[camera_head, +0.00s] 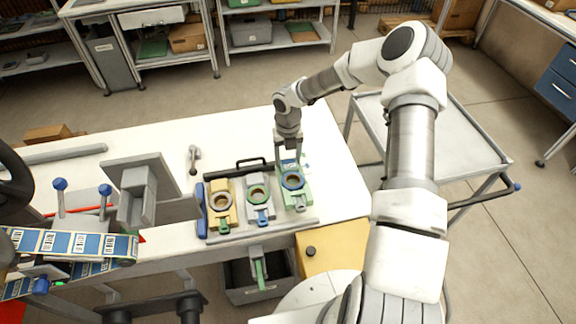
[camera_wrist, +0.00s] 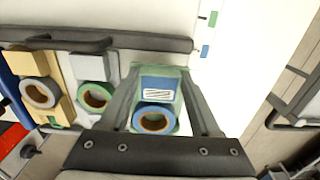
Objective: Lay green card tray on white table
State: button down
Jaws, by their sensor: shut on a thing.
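The green card tray (camera_head: 301,200) stands at the right end of a row of trays on the white table (camera_head: 235,140). It carries a blue tape reel (camera_head: 292,180) and a blue-and-white label card, clearest in the wrist view (camera_wrist: 158,90). My gripper (camera_head: 289,160) is at the tray's far end, shut on it, with one finger on each side in the wrist view (camera_wrist: 160,78). I cannot tell whether the tray rests on the grey carrier base or is slightly raised.
A yellow tray (camera_head: 224,188) and a grey tray (camera_head: 252,183) with reels stand left of the green one. A black handle (camera_head: 250,162) lies behind them. Bare tabletop lies behind and right of the row. A grey cart (camera_head: 470,150) stands to the right.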

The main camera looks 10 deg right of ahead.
jog(key=shift+f, duration=1.95)
jog(key=shift+f, duration=0.15)
jog(key=shift+c, duration=0.5)
grip_release()
jog(key=shift+r, duration=0.2)
notch_tip(320, 180, up, 11)
jog(key=shift+r, duration=0.5)
